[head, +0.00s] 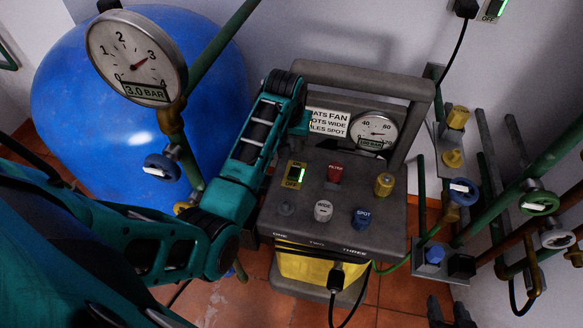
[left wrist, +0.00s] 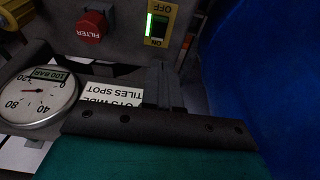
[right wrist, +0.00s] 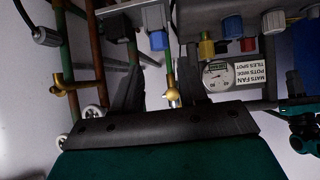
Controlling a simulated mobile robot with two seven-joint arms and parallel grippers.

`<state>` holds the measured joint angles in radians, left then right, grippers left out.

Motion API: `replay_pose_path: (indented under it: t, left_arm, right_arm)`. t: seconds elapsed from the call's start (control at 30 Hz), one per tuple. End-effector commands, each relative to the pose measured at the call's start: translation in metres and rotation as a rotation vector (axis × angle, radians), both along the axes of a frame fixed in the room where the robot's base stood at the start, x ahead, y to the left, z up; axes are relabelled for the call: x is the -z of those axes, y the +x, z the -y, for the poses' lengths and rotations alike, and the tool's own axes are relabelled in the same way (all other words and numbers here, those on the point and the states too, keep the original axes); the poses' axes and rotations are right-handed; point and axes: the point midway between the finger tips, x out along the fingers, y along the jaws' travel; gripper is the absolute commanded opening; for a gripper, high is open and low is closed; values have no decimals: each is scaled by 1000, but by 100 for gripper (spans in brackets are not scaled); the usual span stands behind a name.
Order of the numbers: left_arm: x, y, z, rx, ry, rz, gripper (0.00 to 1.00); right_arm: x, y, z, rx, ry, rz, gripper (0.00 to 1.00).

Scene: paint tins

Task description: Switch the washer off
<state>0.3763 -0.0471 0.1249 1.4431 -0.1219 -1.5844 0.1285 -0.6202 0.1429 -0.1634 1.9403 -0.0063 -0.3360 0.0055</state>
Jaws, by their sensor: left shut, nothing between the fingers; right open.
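The washer (head: 390,230) is a grey machine with a yellow lower body and a sloped control panel. Its ON/OFF switch (head: 295,174) sits at the panel's upper left and glows green; it also shows upside down in the left wrist view (left wrist: 156,27). The washer's gauge (head: 375,131) has a 100 BAR label. My left arm reaches over the panel's left side; in the left wrist view my left gripper (left wrist: 164,72) is shut and empty, its tips close to the switch's ON end. Contact is unclear. My right gripper (head: 450,312) is open and empty, low at the right.
The panel also carries a red FILTER knob (head: 335,172), a white WIDE knob (head: 323,210), a blue SPOT knob (head: 362,218) and a yellow knob (head: 384,184). A blue tank (head: 80,90) stands left. Pipes with valves (head: 540,202) fill the right. A lit wall switch (head: 494,9) is top right.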

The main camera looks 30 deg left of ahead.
Motion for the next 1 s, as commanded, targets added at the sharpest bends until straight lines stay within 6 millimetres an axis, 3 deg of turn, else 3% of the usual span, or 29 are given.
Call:
replay_pose_path:
  t: [0.4, 0.53, 0.73, 1.0]
  left_arm:
    - [85, 18, -5, 0, 0, -3, 0]
    - [107, 17, -5, -1, 0, -2, 0]
    - [125, 15, -4, -1, 0, 0, 0]
    - [129, 14, -4, -1, 0, 1, 0]
  right_arm:
    - [32, -3, -1, -1, 2, -17, 43]
    - [33, -2, -6, -8, 12, -17, 43]
    - [30, 1, -13, -16, 24, -11, 43]
    - [27, 4, -12, -19, 22, -3, 43]
